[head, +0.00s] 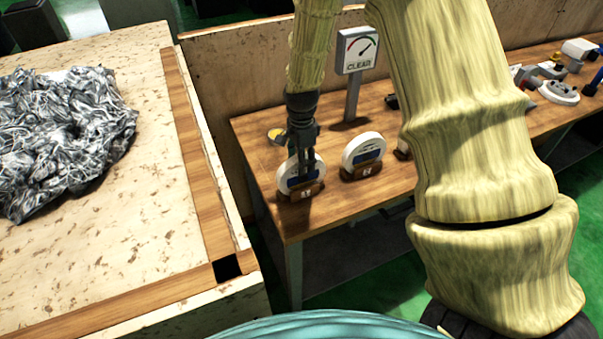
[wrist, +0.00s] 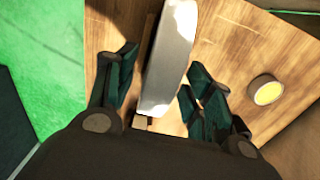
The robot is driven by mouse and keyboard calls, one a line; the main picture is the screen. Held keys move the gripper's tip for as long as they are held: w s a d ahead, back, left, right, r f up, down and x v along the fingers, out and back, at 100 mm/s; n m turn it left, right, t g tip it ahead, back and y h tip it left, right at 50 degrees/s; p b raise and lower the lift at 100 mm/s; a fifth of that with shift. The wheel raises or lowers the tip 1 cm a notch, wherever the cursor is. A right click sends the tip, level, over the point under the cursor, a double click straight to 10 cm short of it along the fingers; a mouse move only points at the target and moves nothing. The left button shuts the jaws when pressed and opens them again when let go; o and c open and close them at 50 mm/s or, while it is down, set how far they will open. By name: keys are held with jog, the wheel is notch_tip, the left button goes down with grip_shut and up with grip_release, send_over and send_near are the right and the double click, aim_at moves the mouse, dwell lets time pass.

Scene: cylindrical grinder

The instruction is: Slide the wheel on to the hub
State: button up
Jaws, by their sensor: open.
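The left wheel (head: 289,179) is partly hidden behind my gripper (head: 305,158). The right wheel (head: 364,151) stands apart in its own holder. My gripper reaches down over the left wheel. In the wrist view my gripper (wrist: 158,92) is open, with one finger on each side of the wheel's pale rim (wrist: 169,57). Gaps show between the fingers and the wheel. I cannot make out the hub with certainty.
A gauge sign reading "CLEAR" (head: 357,50) stands behind the wheels. A round yellow-topped item (head: 277,136) lies near the left wheel and shows in the wrist view (wrist: 266,91). Several parts (head: 558,92) lie at the table's far right. A crate with grey scrap (head: 62,135) is at left.

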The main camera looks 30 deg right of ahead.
grip_shut()
jog(key=shift+w+r, duration=0.1)
jog(key=shift+r, duration=0.1)
dwell(0.5)
